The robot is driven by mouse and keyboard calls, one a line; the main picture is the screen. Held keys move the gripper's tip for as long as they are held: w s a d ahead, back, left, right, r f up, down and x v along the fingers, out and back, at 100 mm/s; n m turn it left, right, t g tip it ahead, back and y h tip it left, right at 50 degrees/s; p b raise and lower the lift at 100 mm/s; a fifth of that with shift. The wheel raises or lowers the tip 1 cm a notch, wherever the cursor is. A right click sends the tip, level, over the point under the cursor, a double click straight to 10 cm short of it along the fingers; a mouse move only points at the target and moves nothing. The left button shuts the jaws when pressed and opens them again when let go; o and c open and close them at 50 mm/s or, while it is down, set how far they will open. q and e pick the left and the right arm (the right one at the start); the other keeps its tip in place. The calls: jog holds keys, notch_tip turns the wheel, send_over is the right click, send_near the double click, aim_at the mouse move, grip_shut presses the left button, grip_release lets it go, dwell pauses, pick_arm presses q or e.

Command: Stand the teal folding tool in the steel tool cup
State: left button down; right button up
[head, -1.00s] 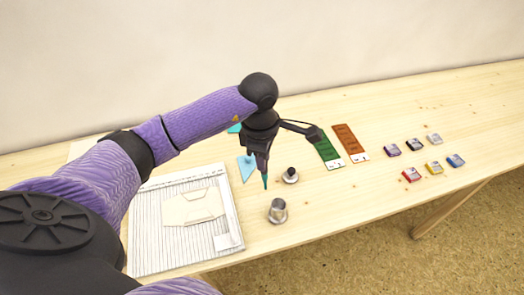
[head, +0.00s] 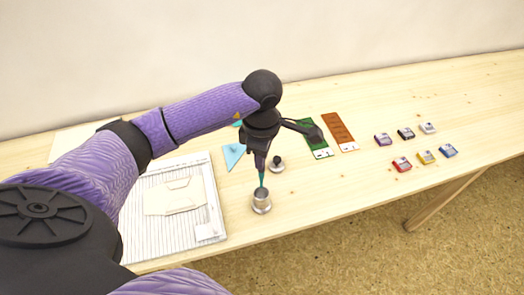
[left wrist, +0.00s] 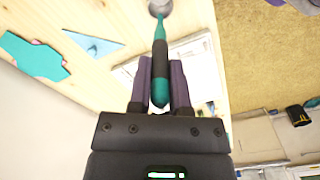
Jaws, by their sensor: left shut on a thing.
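My left gripper (head: 262,169) is shut on the teal folding tool (head: 262,180), which hangs upright below the fingers. In the left wrist view the tool (left wrist: 160,92) shows teal with a dark band, gripped between the two fingers. The steel tool cup (head: 262,204) stands on the table directly under the gripper. The tool's lower end is at the cup's mouth; I cannot tell how deep it reaches. The cup also shows at the top of the left wrist view (left wrist: 160,7), with the tool's far end over it. My right gripper is not in view.
A dark-knobbed round stamp (head: 277,164) stands just behind the cup. A lined board with a cream envelope (head: 175,196) lies left. A teal triangle (head: 232,155), green and brown strips (head: 340,132) lie behind. Several small inkpads (head: 402,163) sit right. The table's front edge is close.

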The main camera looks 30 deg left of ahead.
aim_at(262, 176)
pick_arm(q)
notch_tip(262, 176, down, 5)
jog(key=b, duration=0.3)
jog(key=shift+b, duration=0.3)
jog(key=shift+f+b, duration=0.45)
jog(key=shift+f, duration=0.4)
jog(key=shift+c, duration=2.4)
grip_release()
notch_tip(262, 176, up, 10)
jog(key=shift+d+p, duration=0.1)
jog(key=shift+p, duration=1)
